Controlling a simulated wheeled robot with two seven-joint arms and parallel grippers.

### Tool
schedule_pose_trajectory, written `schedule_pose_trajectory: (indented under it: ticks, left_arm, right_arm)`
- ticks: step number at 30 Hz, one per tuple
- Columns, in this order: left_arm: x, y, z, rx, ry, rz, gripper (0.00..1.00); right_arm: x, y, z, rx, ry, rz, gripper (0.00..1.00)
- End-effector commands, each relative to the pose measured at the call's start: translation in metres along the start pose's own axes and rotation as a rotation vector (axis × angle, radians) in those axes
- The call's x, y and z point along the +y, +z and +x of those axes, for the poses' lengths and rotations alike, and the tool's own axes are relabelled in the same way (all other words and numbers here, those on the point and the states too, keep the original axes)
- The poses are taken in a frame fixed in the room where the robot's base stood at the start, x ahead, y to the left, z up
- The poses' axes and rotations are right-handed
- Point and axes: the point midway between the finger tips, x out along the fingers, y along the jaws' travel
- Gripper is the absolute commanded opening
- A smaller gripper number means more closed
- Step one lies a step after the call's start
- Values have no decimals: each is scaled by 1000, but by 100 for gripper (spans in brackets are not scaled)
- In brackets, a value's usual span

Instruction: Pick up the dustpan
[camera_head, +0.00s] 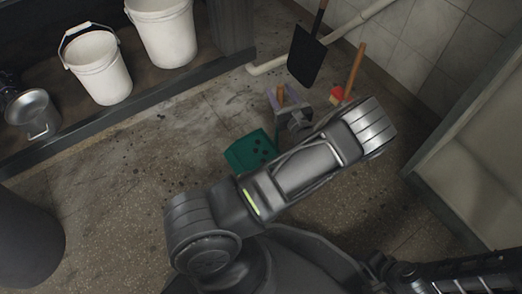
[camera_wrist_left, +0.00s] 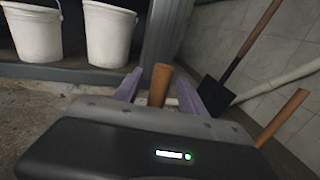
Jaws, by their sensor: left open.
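The green dustpan (camera_head: 250,152) lies on the floor near the middle of the head view, partly hidden by my left arm. An upright wooden handle, apparently the dustpan's, shows in the left wrist view (camera_wrist_left: 160,84). My left gripper (camera_head: 281,97), with purple fingers, is open. The handle stands between its two fingers in the left wrist view (camera_wrist_left: 158,90), with gaps visible on both sides. The green pan is hidden in the wrist view. My right gripper is not in view.
A red-headed brush (camera_head: 338,95) with a wooden handle and a black shovel (camera_head: 306,57) lean near the tiled wall, close to my left gripper. White buckets (camera_head: 98,68) and a metal pot (camera_head: 33,112) stand on a low shelf. The floor left of the dustpan is clear.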

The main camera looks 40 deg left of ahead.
Motion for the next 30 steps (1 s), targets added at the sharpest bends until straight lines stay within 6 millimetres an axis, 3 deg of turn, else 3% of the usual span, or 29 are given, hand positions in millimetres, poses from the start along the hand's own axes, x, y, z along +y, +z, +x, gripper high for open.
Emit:
schedule_pose_trajectory:
  ticks: [14, 30]
  left_arm:
    - [0, 0, -1, 0, 0, 0, 49]
    - [0, 0, -1, 0, -1, 0, 4]
  right_arm:
    - [0, 0, 0, 0, 0, 0, 36]
    - [0, 0, 0, 0, 0, 0, 36]
